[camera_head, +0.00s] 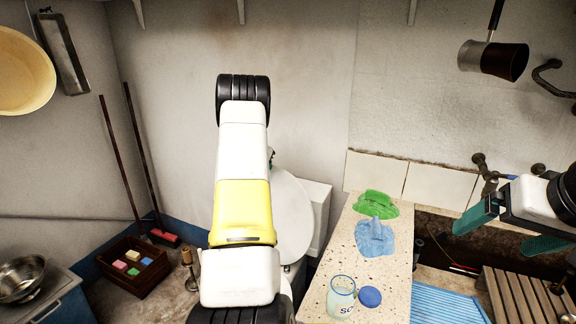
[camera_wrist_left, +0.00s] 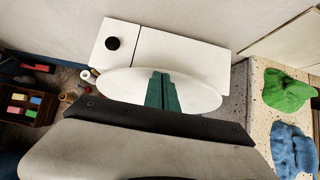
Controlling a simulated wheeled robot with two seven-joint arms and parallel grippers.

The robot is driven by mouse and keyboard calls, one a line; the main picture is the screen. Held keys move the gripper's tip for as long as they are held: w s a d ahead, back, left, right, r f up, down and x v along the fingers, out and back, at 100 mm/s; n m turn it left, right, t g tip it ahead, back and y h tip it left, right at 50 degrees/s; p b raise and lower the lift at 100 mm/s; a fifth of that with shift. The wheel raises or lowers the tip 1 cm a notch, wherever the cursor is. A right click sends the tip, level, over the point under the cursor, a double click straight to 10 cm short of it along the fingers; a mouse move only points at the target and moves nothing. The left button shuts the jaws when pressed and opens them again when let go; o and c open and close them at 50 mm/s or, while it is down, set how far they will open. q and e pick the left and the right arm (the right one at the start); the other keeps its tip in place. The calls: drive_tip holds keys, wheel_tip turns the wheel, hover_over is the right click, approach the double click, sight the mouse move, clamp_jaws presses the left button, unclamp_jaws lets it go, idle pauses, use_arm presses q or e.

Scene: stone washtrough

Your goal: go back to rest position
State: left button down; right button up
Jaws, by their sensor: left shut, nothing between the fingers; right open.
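My left arm (camera_head: 245,180) rises through the middle of the head view and hides most of its own gripper there. In the left wrist view my left gripper (camera_wrist_left: 162,92) has its green fingers shut together and empty, in front of the white toilet (camera_wrist_left: 165,50). My right gripper (camera_head: 495,238) is at the right of the head view. Its green fingers are apart with nothing between them, above the trough.
A speckled stone counter (camera_head: 340,245) carries a green cloth (camera_head: 376,204), a blue cloth (camera_head: 375,238), a jar (camera_head: 341,297) and a blue lid (camera_head: 370,296). A wooden slatted rack (camera_head: 520,295) lies lower right. A crate (camera_head: 150,285) with sponges stands on the left floor.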

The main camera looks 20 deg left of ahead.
use_arm(q)
drive_tip(key=v, duration=0.8)
drive_tip(key=s+d+r+m+h, duration=0.1)
drive_tip(key=s+d+r+m, duration=0.45)
drive_tip(key=d, duration=0.25)
drive_tip(key=s+d+r+m+h, duration=0.1)
drive_tip(key=s+d+r+m, duration=0.45)
drive_tip(key=d, duration=0.25)
drive_tip(key=s+d+r+m+h, duration=0.1)
drive_tip(key=s+d+r+m, duration=0.3)
drive_tip(key=d+r+m, duration=0.4)
drive_tip(key=s+d+f+m, duration=0.1)
drive_tip(key=s+d+m, duration=0.5)
drive_tip(key=s, duration=0.6)
drive_tip(key=s+d+f+m+g, duration=0.1)
drive_tip(key=s+d+m, duration=0.4)
drive_tip(key=s+m, duration=0.6)
drive_tip(key=shift+s+d+f+m+g+y, duration=0.3)
drive_tip(key=shift+s+d+f+y, duration=0.1)
drive_tip(key=shift+s+f, duration=0.25)
drive_tip(key=shift+a, duration=0.35)
